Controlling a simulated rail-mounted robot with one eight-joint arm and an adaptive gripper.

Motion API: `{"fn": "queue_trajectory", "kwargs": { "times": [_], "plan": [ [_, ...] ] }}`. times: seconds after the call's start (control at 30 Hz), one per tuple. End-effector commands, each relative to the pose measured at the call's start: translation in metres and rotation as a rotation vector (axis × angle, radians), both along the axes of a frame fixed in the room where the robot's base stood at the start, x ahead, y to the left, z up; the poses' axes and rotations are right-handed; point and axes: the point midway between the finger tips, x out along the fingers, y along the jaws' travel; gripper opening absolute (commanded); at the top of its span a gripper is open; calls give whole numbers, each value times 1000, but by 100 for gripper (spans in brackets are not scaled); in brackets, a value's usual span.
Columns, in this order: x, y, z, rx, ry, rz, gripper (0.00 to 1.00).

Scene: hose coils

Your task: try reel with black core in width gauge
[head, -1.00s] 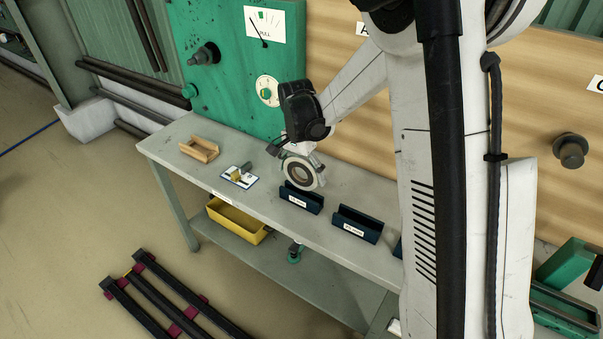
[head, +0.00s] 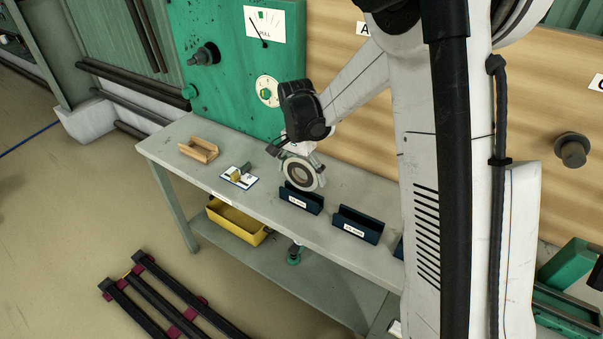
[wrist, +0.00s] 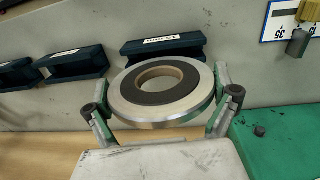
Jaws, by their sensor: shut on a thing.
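My gripper (head: 301,158) is shut on a round reel (head: 289,176) above the bench. In the wrist view the reel (wrist: 129,99) has a silvery outer band, a black core ring and a tan-edged centre hole, and a finger of my gripper (wrist: 161,103) sits at each side. The reel is tilted and overlaps the nearest dark blue labelled holder (head: 301,204); I cannot tell whether they touch. A white scale plate with blue edges, seemingly the width gauge (head: 249,183), lies to the left with grey and yellow blocks. Part of its scale (wrist: 284,17) shows in the wrist view.
Another blue holder (head: 358,228) stands to the right, and a third is mostly hidden by my arm. A wooden tray (head: 198,150) sits at the bench's left. A green panel (head: 225,75) rises behind. A yellow bin (head: 235,222) is on the lower shelf.

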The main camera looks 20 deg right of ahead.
Motion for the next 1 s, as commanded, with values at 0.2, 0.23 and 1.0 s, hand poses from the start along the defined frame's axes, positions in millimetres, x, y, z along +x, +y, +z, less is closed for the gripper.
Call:
{"fn": "queue_trajectory", "kwargs": {
  "times": [0.2, 0.23, 1.0],
  "plan": [
    [0, 0, -4, 0, 0, 0, 56],
    [0, 0, -5, 0, 0, 0, 56],
    [0, 0, -18, 0, 0, 0, 56]
  ]
}}
